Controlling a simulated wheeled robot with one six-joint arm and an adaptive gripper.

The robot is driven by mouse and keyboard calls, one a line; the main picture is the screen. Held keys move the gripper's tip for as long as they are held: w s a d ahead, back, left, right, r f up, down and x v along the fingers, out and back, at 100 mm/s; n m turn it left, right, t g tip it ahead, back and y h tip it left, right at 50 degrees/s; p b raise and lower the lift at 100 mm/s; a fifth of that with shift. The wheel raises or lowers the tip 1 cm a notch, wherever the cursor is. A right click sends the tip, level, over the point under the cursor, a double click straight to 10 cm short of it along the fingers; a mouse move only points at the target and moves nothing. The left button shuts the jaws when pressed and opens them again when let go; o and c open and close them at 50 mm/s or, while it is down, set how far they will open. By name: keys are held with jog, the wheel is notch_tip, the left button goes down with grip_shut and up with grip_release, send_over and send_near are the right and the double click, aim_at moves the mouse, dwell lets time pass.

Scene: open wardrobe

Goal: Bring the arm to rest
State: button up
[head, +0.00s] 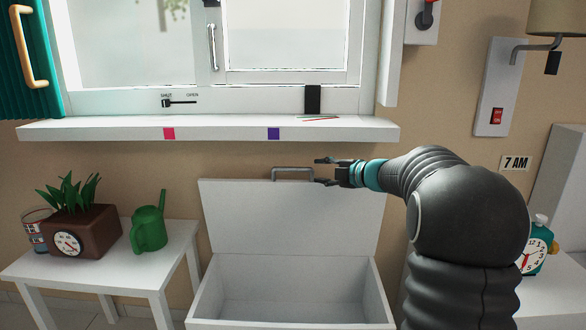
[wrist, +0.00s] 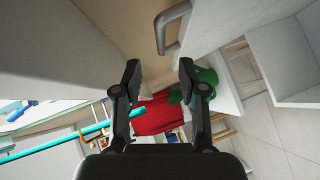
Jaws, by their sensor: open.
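My gripper (head: 320,171) is open and empty, with its fingers pointing left in the head view. It is level with the grey handle (head: 293,169) on the top edge of the raised chest lid (head: 290,215), close to the handle's right end. My arm reaches in from the right, bent at the elbow. In the wrist view both fingers of my gripper (wrist: 159,68) stand apart with nothing between their tips. The handle (wrist: 172,28) shows just beyond them. I cannot tell whether a finger touches it.
The white chest (head: 290,290) stands open and looks empty. The window sill (head: 215,132) runs just above my gripper. A side table (head: 100,260) at left holds a potted plant (head: 80,230) and a green watering can (head: 150,228). A teal clock (head: 535,255) stands at right.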

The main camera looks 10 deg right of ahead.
jog(key=d+f+m+t+h, duration=0.1)
jog(key=d+f+m+h, duration=0.4)
jog(key=d+m+h, duration=0.5)
jog(key=s+d+f+m+g+h, duration=0.1)
jog(key=s+d+f+m+g, duration=0.15)
jog(key=s, duration=0.25)
jog(key=s+d+f+m+g+h, duration=0.1)
jog(key=s+m+g+h, duration=0.1)
jog(key=s+m, duration=0.3)
jog(key=s+a+m+g+y, duration=0.1)
jog(key=s+a, duration=0.6)
jog(key=s, duration=0.4)
jog(key=s+a+f+m+g+y, duration=0.1)
jog(key=s+a+y, duration=0.1)
jog(key=s+a, duration=0.6)
jog(key=s+a+f+m+g+y, duration=0.1)
jog(key=s+a+m+g+y, duration=0.1)
jog(key=s+a, duration=0.6)
jog(key=shift+s+f, duration=0.2)
jog(key=shift+s, duration=3.65)
